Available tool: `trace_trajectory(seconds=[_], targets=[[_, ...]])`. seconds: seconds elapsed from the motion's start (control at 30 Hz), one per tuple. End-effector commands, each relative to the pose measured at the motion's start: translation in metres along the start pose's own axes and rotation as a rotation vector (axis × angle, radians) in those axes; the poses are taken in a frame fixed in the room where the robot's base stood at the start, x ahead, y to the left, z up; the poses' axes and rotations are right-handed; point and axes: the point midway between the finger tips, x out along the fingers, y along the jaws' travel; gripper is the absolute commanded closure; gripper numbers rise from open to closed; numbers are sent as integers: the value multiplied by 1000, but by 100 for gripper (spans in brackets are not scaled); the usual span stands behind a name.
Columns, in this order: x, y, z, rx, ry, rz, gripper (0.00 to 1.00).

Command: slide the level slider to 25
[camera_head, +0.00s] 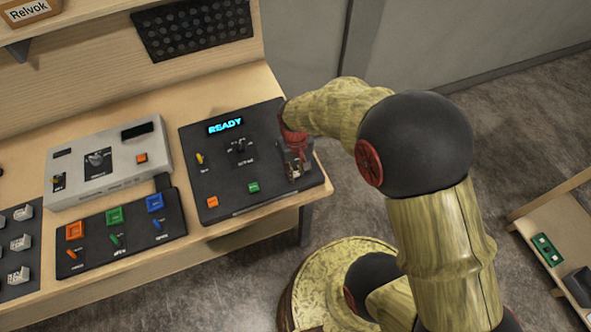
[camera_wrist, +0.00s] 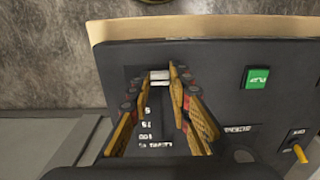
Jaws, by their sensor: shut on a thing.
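The black console (camera_head: 228,192) has a lit display (camera_head: 225,125) reading READY. The level slider is at the console's right side, mostly hidden by my gripper in the head view. My gripper (camera_head: 295,172) points down over it. In the wrist view, my gripper (camera_wrist: 159,78) has its fingertips closed in on a small pale slider knob (camera_wrist: 159,75), towards the console's front edge. Small white scale marks (camera_wrist: 147,125) run along the slider between the fingers, too blurred to read with certainty. The slot is partly hidden.
A green button (camera_head: 253,187), also in the wrist view (camera_wrist: 257,78), an orange button (camera_head: 212,202), a yellow toggle (camera_head: 200,158) and a dark knob (camera_head: 240,146) share the console. A grey box (camera_head: 108,160) and a dark switch panel (camera_head: 120,232) stand to the left.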

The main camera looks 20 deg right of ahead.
Motion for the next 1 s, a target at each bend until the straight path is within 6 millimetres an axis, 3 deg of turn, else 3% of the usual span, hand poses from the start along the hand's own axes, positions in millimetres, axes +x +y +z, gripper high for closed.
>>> trace_trajectory(seconds=[0.6, 1.0], targets=[[0, 0, -1, 0, 0, 0, 100], [0, 0, -29, 0, 0, 0, 100]])
